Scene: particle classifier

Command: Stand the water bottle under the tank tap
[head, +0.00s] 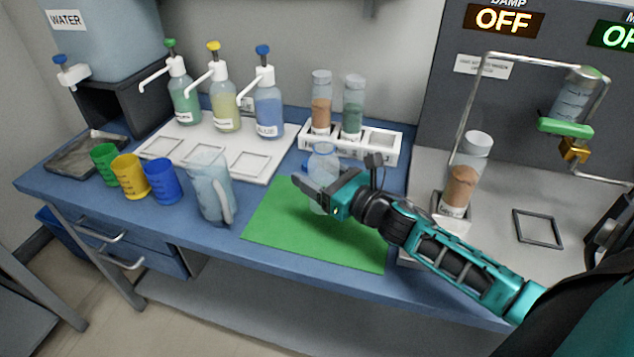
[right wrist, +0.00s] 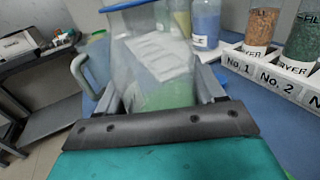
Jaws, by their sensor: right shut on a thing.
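The water tank (head: 110,40), pale blue and labelled WATER, stands on a black stand at the far left. Its white tap (head: 70,72) with a blue knob points down over a grey drip tray (head: 68,160). The clear water bottle (head: 323,163) has a blue ring and is upright over the green mat. My right gripper (head: 316,193) is shut around its body; whether its base touches the mat is hard to tell. In the right wrist view the bottle (right wrist: 150,60) fills the space between the fingers. My left gripper is not in view.
Green, yellow and blue cups (head: 131,178) and a clear pitcher (head: 209,185) stand between the bottle and the tap. Several pump bottles (head: 226,105) stand behind on a white board. A rack (head: 390,155) holds two vials. The green mat (head: 290,235) is otherwise clear.

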